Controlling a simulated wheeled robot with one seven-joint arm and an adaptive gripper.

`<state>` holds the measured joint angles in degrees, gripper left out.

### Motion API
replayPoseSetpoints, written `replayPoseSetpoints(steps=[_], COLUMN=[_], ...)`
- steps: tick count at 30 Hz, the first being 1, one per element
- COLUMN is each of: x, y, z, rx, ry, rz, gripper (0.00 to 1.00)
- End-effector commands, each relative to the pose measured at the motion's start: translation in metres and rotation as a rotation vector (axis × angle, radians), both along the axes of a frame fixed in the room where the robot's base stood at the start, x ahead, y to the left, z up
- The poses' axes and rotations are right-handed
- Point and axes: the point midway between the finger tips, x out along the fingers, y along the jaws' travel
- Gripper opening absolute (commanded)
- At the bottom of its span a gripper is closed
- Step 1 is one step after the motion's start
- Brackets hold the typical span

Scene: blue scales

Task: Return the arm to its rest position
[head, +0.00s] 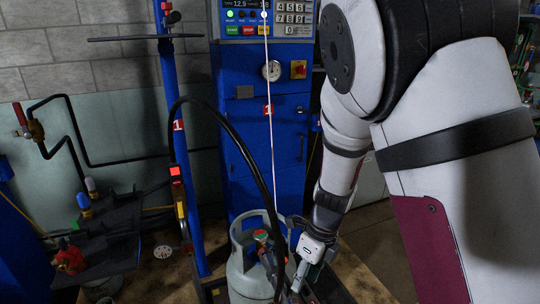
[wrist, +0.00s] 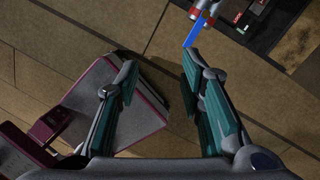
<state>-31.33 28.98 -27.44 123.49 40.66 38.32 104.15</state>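My arm comes in from the right in the head view and reaches down beside a grey gas cylinder (head: 243,272). My gripper (head: 296,284) is low, at the right side of the cylinder's collar; whether it touches the cylinder I cannot tell there. In the wrist view my gripper (wrist: 160,85) has its two fingers wide apart, with only tiled floor between them and nothing held. The cylinder does not show in the wrist view.
A blue cabinet (head: 290,135) with a keypad panel stands behind the cylinder. A blue post (head: 183,150) and a black hose (head: 240,140) are close by. Valves and fittings (head: 70,257) sit at the left. A dark platform with a blue strip (wrist: 203,27) lies at the wrist view's top right.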

Motion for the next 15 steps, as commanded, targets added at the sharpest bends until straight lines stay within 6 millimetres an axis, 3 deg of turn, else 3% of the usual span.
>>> replayPoseSetpoints(steps=[1, 6, 15], x=[-0.007, -0.039, -0.112], y=[0.000, -0.003, -0.026], z=[0.021, 0.080, 0.162], rx=[0.037, 0.123, 0.149], ry=[-0.023, -0.109, -0.304], rz=[0.087, 0.438, 1.069], gripper=[0.35, 0.35, 0.35])
